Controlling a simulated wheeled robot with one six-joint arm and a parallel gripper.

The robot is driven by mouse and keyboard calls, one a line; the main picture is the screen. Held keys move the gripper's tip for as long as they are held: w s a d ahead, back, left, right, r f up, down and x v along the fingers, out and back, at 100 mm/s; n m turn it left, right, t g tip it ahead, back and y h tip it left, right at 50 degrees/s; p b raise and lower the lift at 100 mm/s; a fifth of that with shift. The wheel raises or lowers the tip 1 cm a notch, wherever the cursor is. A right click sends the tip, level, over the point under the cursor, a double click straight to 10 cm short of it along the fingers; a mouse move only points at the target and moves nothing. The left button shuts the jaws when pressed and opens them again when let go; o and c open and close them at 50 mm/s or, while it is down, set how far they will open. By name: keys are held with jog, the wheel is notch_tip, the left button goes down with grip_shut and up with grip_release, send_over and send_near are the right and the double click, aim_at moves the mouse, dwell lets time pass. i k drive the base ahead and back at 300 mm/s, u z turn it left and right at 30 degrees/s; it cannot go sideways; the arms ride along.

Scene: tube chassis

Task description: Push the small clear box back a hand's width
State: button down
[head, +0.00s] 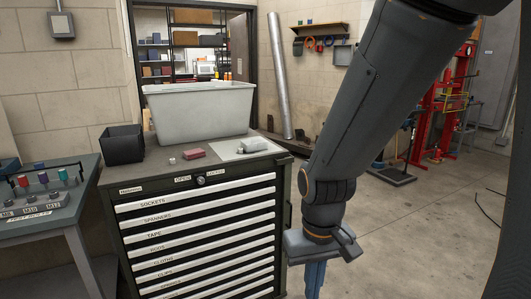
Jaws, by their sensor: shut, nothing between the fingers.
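I cannot clearly pick out a small clear box. A small greyish-white object (253,145) lies on a white sheet (232,152) at the right of the cabinet top; it is too small to tell whether it is a clear box. A large pale grey tub (200,112), perhaps translucent, stands behind it. My gripper (315,282) hangs with its blue fingers pointing down, shut and empty, to the right of the drawer cabinet and lower in the picture than its top. It is apart from the objects; its fingertips are near the bottom edge.
The dark drawer cabinet (207,235) also carries a black open box (122,145), a dark red block (195,154) and a tiny pale piece (172,161). A grey bench (62,219) with coloured-top items stands left. Bare floor (425,230) lies right. A metal duct (281,80) leans behind.

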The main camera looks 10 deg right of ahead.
aim_at(253, 144)
jog(key=u, duration=0.2)
jog(key=k, duration=0.25)
jog(key=z, duration=0.85)
jog(key=i, duration=1.7)
jog(key=u, duration=1.2)
jog(key=i, duration=0.55)
jog(key=u, duration=0.45)
